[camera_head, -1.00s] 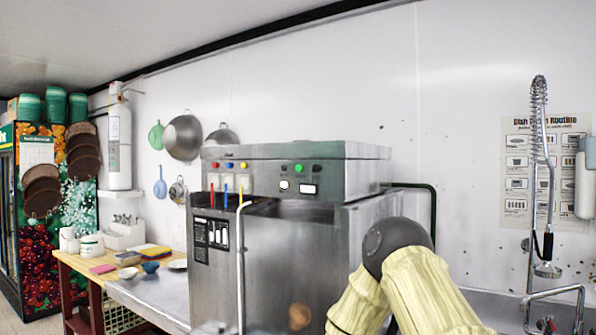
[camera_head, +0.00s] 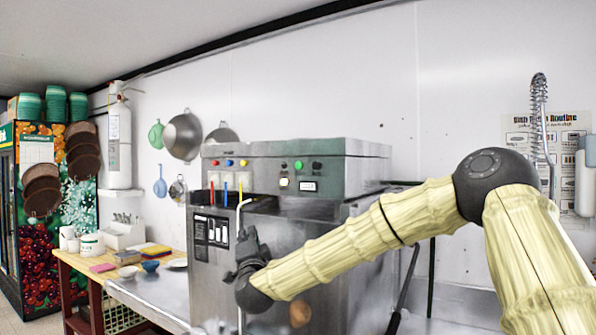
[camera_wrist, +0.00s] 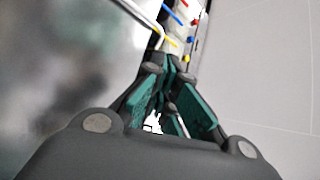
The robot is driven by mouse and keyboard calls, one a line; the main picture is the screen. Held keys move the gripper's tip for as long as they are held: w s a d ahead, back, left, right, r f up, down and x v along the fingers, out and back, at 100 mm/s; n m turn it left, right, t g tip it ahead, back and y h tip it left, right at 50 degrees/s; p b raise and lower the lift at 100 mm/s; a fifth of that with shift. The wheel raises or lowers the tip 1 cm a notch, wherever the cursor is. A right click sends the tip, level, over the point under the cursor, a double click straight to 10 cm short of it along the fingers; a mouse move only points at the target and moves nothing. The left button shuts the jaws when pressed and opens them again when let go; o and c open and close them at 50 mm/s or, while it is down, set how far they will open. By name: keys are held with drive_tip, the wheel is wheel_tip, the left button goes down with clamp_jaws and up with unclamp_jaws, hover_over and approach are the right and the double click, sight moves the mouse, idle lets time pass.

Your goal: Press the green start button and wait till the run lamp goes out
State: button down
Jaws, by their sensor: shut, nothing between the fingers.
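The steel dish machine (camera_head: 366,158) stands at the centre of the head view. I cannot tell for sure that this spot is the run lamp. My gripper (camera_head: 249,232) is shut and empty in front of the machine, below and left of the green button and apart from it. In the wrist view its closed fingertips (camera_wrist: 167,62) point towards the coloured levers; the green button is not identifiable there.
Red, blue and yellow levers (camera_head: 225,193) and an upright pale bar (camera_head: 240,270) stand at the machine's front, close to my gripper. A wooden table (camera_head: 67,259) with bowls and cloths is at left. A spring hose (camera_head: 540,95) hangs at right.

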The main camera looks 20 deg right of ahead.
sight(299, 166)
drive_tip(key=s+d+r+m+h, duration=0.1)
drive_tip(key=d+r+m+h, duration=0.1)
drive_tip(key=r, duration=0.7)
drive_tip(key=s+d+r+m+t+h, duration=0.1)
drive_tip(key=d+r+m+h, duration=0.2)
drive_tip(key=r, duration=0.6)
drive_tip(key=shift+s+d+r+m+t, duration=0.15)
drive_tip(key=shift+s+r+m+t, duration=0.15)
drive_tip(key=shift+m, duration=0.1)
drive_tip(key=shift+d, duration=0.1)
drive_tip(key=shift+w+d+p, duration=0.35)
drive_tip(key=shift+w+d, duration=0.55)
drive_tip(key=shift+d, duration=0.25)
drive_tip(key=shift+w+d+p, duration=0.4)
drive_tip(key=shift+w+d, duration=0.5)
drive_tip(key=shift+d, duration=0.2)
drive_tip(key=shift+w+d+p, duration=0.35)
drive_tip(key=shift+w+d, duration=0.55)
drive_tip(key=shift+d, duration=0.25)
drive_tip(key=shift+w+d+b, duration=0.55)
drive_tip(key=shift+d+b, duration=0.05)
drive_tip(key=shift+d, duration=0.05)
drive_tip(key=shift+s+a, duration=0.1)
drive_tip(key=shift+s+a+b, duration=0.45)
drive_tip(key=shift+a+b, duration=0.1)
drive_tip(key=shift+b, duration=0.1)
